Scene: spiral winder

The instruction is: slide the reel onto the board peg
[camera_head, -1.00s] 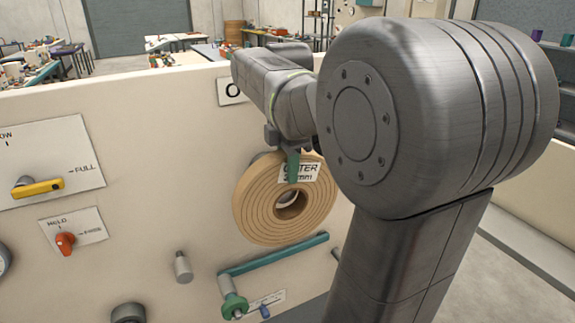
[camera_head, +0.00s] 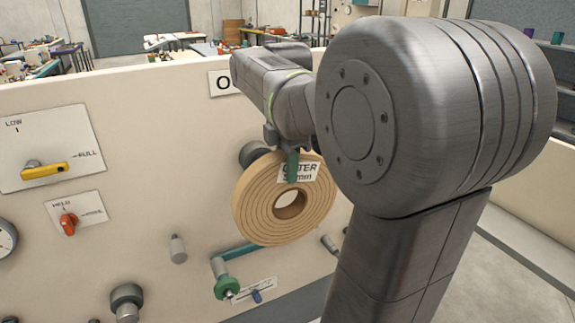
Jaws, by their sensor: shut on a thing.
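The reel (camera_head: 262,215) is a tan ring with spiral grooves, a round centre hole and a white label near its top. My gripper (camera_head: 291,166), with green fingers, is shut on the reel's upper rim at the label, and the reel hangs upright in front of the cream board (camera_head: 140,130). The reel's hole shows pale board behind it. A dark round stub (camera_head: 255,153) shows partly behind the reel's upper left edge. A grey peg (camera_head: 178,248) stands out from the board at lower left of the reel. I cannot tell which is the board peg.
A yellow lever (camera_head: 45,170), a red knob (camera_head: 68,223) and a dark knob (camera_head: 126,300) are further left.

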